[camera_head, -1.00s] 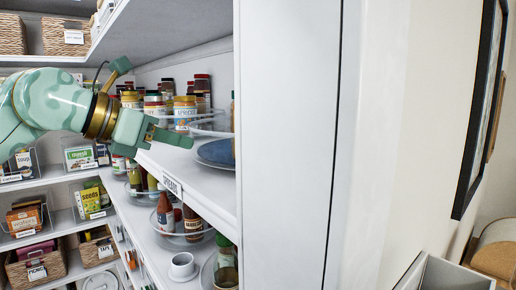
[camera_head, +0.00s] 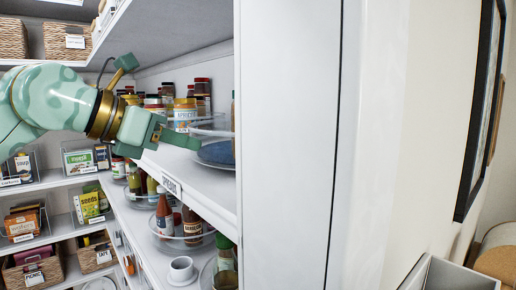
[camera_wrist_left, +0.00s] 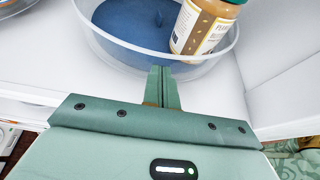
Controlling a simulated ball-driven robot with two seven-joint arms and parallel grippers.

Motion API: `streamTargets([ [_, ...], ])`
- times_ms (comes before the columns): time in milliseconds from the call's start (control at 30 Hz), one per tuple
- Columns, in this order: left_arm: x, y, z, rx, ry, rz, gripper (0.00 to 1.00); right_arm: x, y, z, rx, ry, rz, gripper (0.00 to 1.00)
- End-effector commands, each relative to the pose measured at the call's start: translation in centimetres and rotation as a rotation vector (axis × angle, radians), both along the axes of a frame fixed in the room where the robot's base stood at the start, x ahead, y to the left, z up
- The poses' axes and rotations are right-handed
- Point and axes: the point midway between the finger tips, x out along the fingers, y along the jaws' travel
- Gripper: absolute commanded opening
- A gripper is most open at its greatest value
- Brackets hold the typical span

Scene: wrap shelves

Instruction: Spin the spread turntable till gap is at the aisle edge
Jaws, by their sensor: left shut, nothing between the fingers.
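The turntable is a round tray with a clear rim and a blue base. In the head view its blue base (camera_head: 218,153) shows near the shelf's front edge, partly cut off by the white panel. In the left wrist view its clear rim (camera_wrist_left: 118,47) curves around a bare blue stretch at the left and centre. A jar with a tan label (camera_wrist_left: 202,28) stands inside at the right. My left gripper (camera_head: 196,142) is shut and empty. In the wrist view its fingertips (camera_wrist_left: 164,70) are at the near rim; I cannot tell if they touch. My right gripper is out of view.
A white upright panel (camera_head: 285,140) hides the shelf's right part. Several jars (camera_head: 184,115) stand behind my gripper. The shelf below holds bottles on a clear turntable (camera_head: 180,243) and a white cup (camera_head: 181,268). Baskets and boxes fill the shelves at left.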

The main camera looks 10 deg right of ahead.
Motion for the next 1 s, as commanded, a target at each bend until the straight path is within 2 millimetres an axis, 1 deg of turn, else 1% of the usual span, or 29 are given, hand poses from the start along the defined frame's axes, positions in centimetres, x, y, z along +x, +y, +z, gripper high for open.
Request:
streamTargets([
  [467, -1.4, -1.8, 0.0, 0.0, -0.003, -0.001, 0.0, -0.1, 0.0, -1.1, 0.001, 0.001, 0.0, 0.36],
  [833, -1.5, -1.7, 0.0, -0.001, -0.004, 0.0, 0.0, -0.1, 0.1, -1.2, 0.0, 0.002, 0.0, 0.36],
  [1000, -2.4, -0.9, -0.2, 0.0, -0.002, 0.0, 0.0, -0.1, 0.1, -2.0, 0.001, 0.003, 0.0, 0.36],
])
